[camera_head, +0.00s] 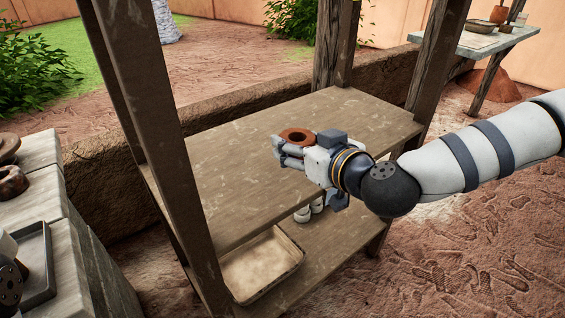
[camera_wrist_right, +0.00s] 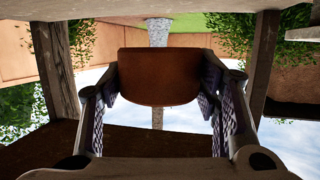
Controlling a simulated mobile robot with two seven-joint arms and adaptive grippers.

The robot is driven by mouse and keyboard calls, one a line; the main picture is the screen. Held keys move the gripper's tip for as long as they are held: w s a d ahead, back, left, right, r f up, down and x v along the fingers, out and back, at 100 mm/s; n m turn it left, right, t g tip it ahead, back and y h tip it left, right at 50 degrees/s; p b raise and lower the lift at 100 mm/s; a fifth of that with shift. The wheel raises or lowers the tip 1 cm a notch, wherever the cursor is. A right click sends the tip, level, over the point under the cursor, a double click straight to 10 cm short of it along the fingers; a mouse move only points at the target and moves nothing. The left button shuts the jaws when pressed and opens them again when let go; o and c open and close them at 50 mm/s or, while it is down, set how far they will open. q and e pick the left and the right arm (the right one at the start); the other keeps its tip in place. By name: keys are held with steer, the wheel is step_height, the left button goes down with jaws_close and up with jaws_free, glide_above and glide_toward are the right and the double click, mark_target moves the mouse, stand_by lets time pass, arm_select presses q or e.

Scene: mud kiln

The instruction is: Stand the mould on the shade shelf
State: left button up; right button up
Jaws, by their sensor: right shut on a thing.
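The mould (camera_head: 298,136) is a reddish-brown round piece with a dark hole in its top. My right gripper (camera_head: 287,146) is shut on it and holds it upright over the middle of the wooden upper shelf board (camera_head: 235,150). In the right wrist view the brown wall of the mould (camera_wrist_right: 158,77) sits between the two finger pads. I cannot tell whether its underside touches the board.
A shallow tray (camera_head: 292,248) and small white pieces (camera_head: 309,211) are on the lower shelf. Wooden posts (camera_head: 160,130) frame the shelf. A pale block bench (camera_head: 75,245) with a grey tray (camera_head: 37,262) stands at left. The upper board is otherwise bare.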

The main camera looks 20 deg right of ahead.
steer(key=b, duration=0.2)
glide_above(281, 176)
steer(key=s, duration=0.1)
steer(key=f, duration=0.5)
steer(key=shift+s+d+f, duration=0.15)
steer(key=shift+d+f, duration=0.05)
steer(key=shift+f, duration=0.05)
steer(key=shift+w+a+f, duration=0.1)
steer(key=shift+w+f, duration=0.05)
steer(key=shift+w, duration=0.1)
steer(key=f, duration=0.2)
steer(key=f+b, duration=0.1)
steer(key=f, duration=0.1)
steer(key=shift+w+a, duration=0.1)
steer(key=shift+w, duration=0.25)
arm_select(q)
steer(key=shift+g, duration=0.5)
steer(key=x, duration=0.4)
steer(key=shift+s+r, duration=0.1)
steer(key=shift+s, duration=0.35)
arm_select(e)
steer(key=shift+r, duration=0.2)
steer(key=shift+f, duration=0.15)
steer(key=o, duration=1.5)
steer(key=shift+c, duration=0.2)
